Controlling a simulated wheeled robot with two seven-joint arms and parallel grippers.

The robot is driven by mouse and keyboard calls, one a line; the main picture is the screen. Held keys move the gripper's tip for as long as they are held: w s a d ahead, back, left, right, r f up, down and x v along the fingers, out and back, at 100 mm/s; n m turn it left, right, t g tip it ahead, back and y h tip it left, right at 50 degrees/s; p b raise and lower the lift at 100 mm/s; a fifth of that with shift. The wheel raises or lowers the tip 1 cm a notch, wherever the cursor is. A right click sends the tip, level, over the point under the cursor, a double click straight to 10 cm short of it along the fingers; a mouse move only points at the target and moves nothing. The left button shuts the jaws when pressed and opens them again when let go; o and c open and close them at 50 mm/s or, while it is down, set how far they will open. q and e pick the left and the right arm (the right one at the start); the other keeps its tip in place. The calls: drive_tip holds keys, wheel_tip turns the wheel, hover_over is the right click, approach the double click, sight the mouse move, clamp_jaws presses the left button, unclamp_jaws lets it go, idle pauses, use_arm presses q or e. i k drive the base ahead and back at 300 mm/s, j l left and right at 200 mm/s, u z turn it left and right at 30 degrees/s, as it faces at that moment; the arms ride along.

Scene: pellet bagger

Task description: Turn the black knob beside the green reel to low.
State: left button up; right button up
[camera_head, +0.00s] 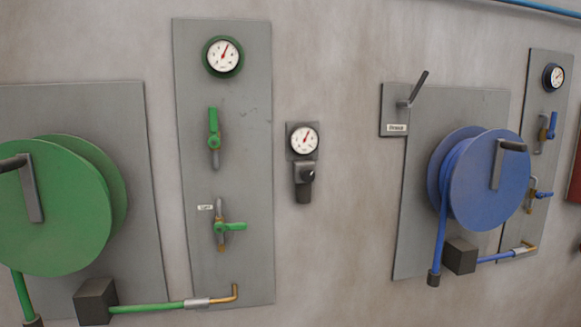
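The green reel (52,208) is mounted on a grey wall panel at the left, with a black crank handle on its face. To its right, past the green-valve panel, a small black knob (308,175) sits on a dark grey fixture (304,196) on the wall. A round white gauge (304,140) with a red needle is directly above the knob. The knob's markings are too small to read. Neither of my grippers shows in this view.
A tall grey panel (253,150) holds a green gauge (223,56) and two green-handled valves. A blue reel (489,180) with a blue hose hangs at the right.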

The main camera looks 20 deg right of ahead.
sight(307, 174)
drive_tip(key=i+l+u, duration=0.1)
drive_tip(key=i+l, duration=0.15)
drive_tip(key=i, duration=0.25)
drive_tip(key=i+l, duration=0.35)
drive_tip(key=i, duration=0.15)
drive_tip(key=j+u, duration=0.05)
